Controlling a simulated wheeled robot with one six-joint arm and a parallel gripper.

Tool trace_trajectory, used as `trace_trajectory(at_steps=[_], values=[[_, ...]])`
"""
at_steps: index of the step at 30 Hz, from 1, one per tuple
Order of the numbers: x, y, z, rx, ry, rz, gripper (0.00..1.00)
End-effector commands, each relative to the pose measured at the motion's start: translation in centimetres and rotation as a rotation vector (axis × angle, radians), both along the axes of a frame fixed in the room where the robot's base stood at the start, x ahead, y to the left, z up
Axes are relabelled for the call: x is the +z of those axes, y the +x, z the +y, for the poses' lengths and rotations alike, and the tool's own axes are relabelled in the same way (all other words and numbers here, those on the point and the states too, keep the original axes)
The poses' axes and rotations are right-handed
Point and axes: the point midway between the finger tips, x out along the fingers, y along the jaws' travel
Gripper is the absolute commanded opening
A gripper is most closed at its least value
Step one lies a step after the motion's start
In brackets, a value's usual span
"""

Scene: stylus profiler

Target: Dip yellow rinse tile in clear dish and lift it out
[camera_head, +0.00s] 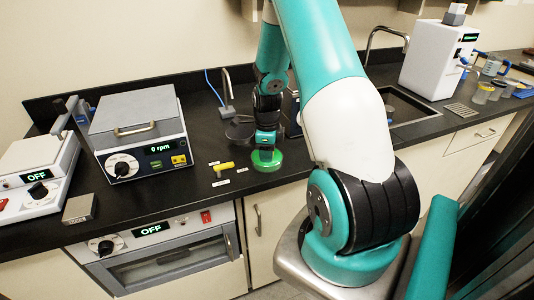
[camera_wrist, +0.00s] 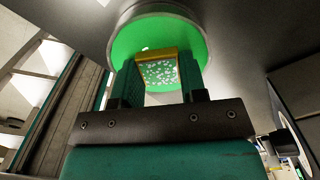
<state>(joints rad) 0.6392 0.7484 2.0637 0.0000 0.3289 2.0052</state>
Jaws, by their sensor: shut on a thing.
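My gripper (camera_wrist: 162,80) is shut on a small tile (camera_wrist: 160,71) with a yellow edge and a green, white-speckled face. In the wrist view the tile sits between the two fingers, in front of the round dish (camera_wrist: 121,37) with a bright green interior and a greyish rim. In the head view my gripper (camera_head: 266,143) points down right over the green dish (camera_head: 267,163) on the black bench. The tile is hidden there by the fingers. I cannot tell whether its lower edge touches the green contents.
A yellow-handled item (camera_head: 225,167) and small white labels lie left of the dish. A centrifuge-like box reading 0 rpm (camera_head: 142,150) stands further left. A sink (camera_head: 405,108) and a white instrument (camera_head: 436,60) are to the right. The bench's front edge is close to the dish.

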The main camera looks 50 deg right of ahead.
Motion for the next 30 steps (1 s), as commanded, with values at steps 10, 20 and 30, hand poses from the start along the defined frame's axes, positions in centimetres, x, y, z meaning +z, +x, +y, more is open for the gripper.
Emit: trace_trajectory(at_steps=[10,20,30], values=[[3.4,0.0,0.0,0.0,-0.001,0.0,0.0],[6.0,0.0,0.0,0.0,0.001,0.0,0.0],[6.0,0.0,0.0,0.0,0.0,0.0,0.0]])
